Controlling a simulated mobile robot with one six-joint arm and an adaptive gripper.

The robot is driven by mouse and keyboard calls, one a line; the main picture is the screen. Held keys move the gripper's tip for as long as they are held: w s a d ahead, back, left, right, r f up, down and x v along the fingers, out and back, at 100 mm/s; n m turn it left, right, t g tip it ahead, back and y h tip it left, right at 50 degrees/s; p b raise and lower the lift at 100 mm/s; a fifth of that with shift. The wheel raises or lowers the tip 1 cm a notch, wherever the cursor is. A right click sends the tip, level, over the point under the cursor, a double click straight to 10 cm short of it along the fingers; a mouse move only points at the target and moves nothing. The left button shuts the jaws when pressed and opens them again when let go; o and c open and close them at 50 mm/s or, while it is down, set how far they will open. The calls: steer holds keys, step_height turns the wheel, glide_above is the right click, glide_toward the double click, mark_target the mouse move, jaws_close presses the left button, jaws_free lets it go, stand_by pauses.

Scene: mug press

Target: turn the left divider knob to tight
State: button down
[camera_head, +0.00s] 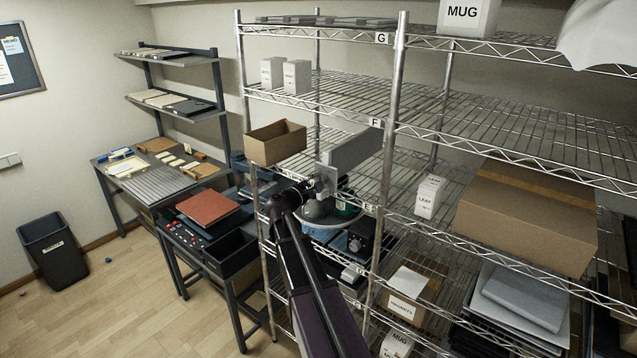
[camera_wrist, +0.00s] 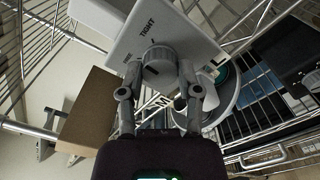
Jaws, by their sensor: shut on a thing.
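A grey divider (camera_head: 352,151) stands at the shelf edge near the tag F. In the wrist view its pale end plate (camera_wrist: 187,37) fills the upper middle and bears the word TIGHT. A round grey knob (camera_wrist: 158,65) sits on this plate below the word. A short dark mark shows on the knob, and I cannot tell exactly where it points. My gripper (camera_wrist: 158,76) has one finger on each side of the knob and is shut on it. In the head view my gripper (camera_head: 322,181) is at the divider's near end, where it hides the knob.
An open cardboard box (camera_head: 275,143) is left of the divider, close to my gripper. A round bowl-like container (camera_head: 327,232) with items lies below it. Wire shelves and a front post (camera_head: 389,140) are close to the right of my arm. A large carton (camera_head: 527,215) fills the right shelf.

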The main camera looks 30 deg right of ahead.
steer(key=m, duration=0.6)
stand_by(0.5)
steer(key=shift+c, duration=1.5)
jaws_free()
steer(key=shift+d, duration=0.1)
steer(key=v, duration=1.2)
